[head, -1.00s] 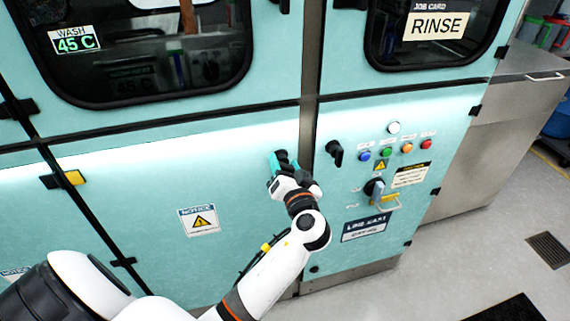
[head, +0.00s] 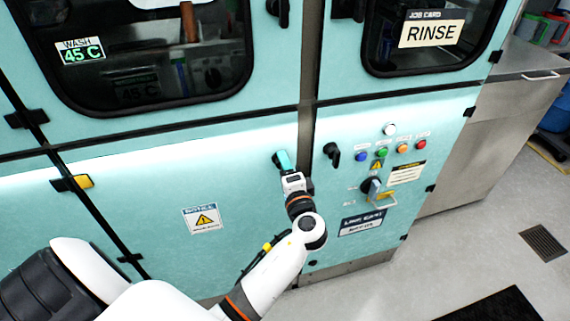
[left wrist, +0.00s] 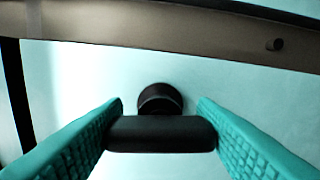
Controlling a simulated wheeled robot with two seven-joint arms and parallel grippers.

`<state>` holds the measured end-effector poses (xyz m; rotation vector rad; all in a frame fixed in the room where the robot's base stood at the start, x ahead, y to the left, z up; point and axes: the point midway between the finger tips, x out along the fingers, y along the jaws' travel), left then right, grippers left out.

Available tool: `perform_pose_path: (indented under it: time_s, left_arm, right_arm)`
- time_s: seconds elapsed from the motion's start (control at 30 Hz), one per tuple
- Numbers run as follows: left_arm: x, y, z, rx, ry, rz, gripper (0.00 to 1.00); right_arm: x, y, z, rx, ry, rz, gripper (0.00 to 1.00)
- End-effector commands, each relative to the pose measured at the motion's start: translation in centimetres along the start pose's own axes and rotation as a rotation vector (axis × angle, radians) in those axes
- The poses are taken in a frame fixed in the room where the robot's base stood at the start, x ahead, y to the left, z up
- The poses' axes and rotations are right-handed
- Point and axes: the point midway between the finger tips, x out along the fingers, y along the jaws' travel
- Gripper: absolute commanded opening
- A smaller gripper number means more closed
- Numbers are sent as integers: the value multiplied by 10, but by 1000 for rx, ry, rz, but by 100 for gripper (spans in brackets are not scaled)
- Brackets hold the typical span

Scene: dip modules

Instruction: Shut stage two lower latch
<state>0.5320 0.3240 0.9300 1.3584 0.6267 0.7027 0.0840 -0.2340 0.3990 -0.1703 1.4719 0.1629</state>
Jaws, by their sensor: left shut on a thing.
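The lower latch is a black handle on the teal lower door panel (head: 150,190), close to the steel post. In the left wrist view its black bar (left wrist: 160,134) lies crosswise between the two teal finger pads, with its round black hub (left wrist: 160,98) behind. My left gripper (head: 284,161) is shut on this handle, its fingertips at the panel's upper right part. In the head view the gripper hides most of the handle, so its exact angle is unclear there. My right gripper is not in view.
A steel post (head: 309,130) separates the door from a control panel with a tilted black latch (head: 332,153), coloured buttons and a rotary switch (head: 372,188). An upper black latch (head: 284,12) stands upright above. Open floor (head: 480,230) lies to the right.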

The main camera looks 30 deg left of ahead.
Motion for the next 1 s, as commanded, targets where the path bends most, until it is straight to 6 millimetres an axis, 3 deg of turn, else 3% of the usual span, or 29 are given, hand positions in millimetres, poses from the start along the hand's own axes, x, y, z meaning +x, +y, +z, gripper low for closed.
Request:
perform_pose_path:
  time_s: [0.3, 0.83, 0.87, 0.97, 1.0]
  left_arm:
    - [0, 0, 1, 110, -2, 0, 30]
    - [0, -1, 1, 131, -2, 0, 30]
    - [0, -1, 1, 131, -2, 0, 58]
    - [0, -1, 1, 131, -2, 0, 74]
    - [0, -1, 0, 130, -2, 0, 75]
  right_arm:
    - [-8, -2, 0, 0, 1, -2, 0]
    - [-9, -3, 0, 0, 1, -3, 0]
    - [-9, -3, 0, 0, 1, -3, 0]
    - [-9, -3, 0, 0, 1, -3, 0]
    - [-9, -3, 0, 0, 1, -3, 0]
